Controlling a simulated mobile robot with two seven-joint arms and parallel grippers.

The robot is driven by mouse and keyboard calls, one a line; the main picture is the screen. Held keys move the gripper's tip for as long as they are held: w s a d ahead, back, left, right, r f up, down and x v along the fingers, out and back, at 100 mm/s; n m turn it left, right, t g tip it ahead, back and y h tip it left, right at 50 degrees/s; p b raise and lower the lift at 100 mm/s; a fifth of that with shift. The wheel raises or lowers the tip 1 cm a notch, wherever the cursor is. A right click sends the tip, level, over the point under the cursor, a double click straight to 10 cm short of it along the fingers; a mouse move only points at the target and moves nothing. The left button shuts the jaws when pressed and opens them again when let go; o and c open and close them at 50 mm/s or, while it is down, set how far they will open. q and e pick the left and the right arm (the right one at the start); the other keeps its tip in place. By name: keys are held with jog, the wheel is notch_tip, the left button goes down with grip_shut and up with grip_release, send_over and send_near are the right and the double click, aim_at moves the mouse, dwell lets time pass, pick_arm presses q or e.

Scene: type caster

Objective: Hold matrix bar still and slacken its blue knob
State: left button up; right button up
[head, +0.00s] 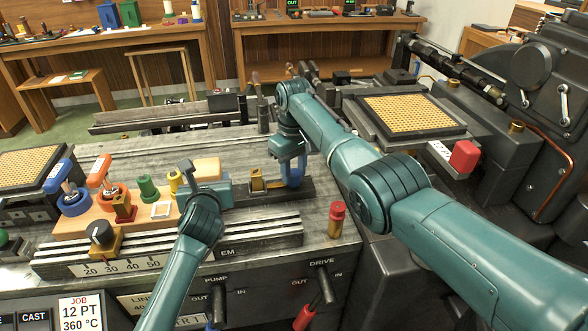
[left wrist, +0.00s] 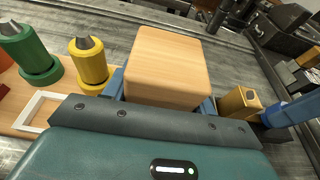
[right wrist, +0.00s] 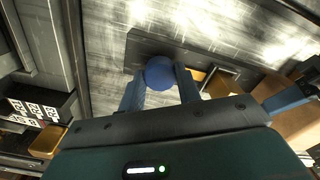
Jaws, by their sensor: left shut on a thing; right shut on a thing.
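The matrix bar (head: 312,187) is a long dark bar lying along the machine's deck, with a brass block (head: 258,182) on it. A pale wooden block (left wrist: 167,65), apparently its grip, is at the left end. My left gripper (head: 205,183) is shut on this wooden block, a finger on either side. The round blue knob (right wrist: 160,72) shows at the bar's other end. My right gripper (head: 291,172) comes down from above and is shut on the knob, its blue fingers on both sides of it. The knob's underside is hidden.
A wooden tray (head: 72,224) left of the bar holds blue- and orange-handled tools, a green peg (head: 148,188) and a yellow peg (head: 174,181). A red-topped brass cylinder (head: 337,218) stands right of the bar. A honeycomb panel (head: 410,112) lies beyond my right arm.

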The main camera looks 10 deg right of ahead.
aim_at(294, 172)
jog(key=n, duration=0.4)
jog(key=shift+n, duration=2.5)
jog(key=o, duration=1)
jog(key=shift+r, duration=0.1)
notch_tip(294, 172, up, 12)
jog(key=shift+f, duration=0.1)
